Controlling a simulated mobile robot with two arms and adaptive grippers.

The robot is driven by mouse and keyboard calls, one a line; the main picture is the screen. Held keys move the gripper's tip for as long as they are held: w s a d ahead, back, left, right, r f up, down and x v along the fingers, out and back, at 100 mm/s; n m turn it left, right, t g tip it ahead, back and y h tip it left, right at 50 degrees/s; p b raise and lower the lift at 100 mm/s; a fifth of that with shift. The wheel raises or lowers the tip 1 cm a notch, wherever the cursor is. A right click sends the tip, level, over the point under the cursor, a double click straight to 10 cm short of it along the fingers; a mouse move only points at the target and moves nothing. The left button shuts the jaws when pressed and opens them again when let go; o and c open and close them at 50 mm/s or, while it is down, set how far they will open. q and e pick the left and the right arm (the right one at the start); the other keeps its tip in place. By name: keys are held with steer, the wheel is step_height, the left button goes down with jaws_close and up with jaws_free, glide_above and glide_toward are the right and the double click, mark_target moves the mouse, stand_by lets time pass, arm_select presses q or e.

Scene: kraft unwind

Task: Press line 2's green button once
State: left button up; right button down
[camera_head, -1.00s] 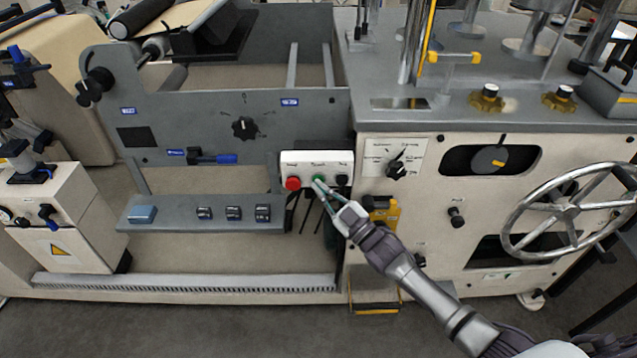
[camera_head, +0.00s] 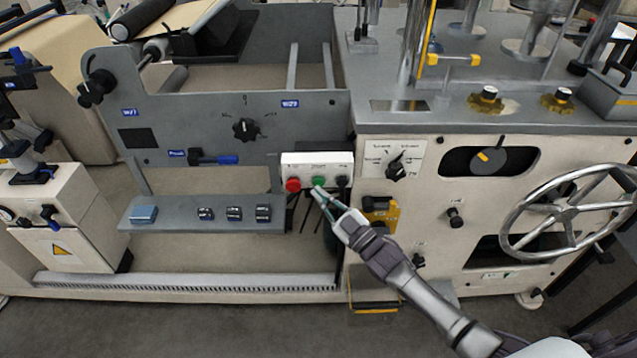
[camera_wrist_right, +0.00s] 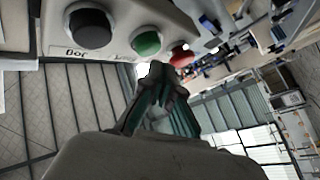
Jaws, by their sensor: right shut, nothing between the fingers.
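The green button (camera_head: 318,181) sits in the middle of a white control box (camera_head: 318,159), between a red button (camera_head: 293,185) and a black knob (camera_head: 342,182). My right gripper (camera_head: 318,191) is shut and empty, its fingertips just below the green button. In the right wrist view the green button (camera_wrist_right: 146,41) shows whole above the fingertips (camera_wrist_right: 160,70), with a small gap in the picture. The red button (camera_wrist_right: 181,54) and the black knob (camera_wrist_right: 90,27) are on either side of it. My left gripper is not in view.
A grey shelf (camera_head: 180,214) with several small switches is left of the box. A yellow part (camera_head: 381,214) is close beside my right gripper. A rotary dial (camera_head: 397,168) and a large handwheel (camera_head: 570,212) are to the right.

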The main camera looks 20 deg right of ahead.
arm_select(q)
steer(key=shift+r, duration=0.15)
arm_select(e)
steer(key=shift+s, duration=0.1)
arm_select(q)
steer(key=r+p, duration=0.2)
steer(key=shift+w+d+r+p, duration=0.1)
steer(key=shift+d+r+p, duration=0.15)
steer(key=shift+p, duration=0.1)
arm_select(e)
steer(key=s, duration=0.2)
steer(key=s+a, duration=0.1)
steer(key=s, duration=0.1)
steer(key=shift+s+a, duration=0.2)
steer(key=shift+s, duration=0.1)
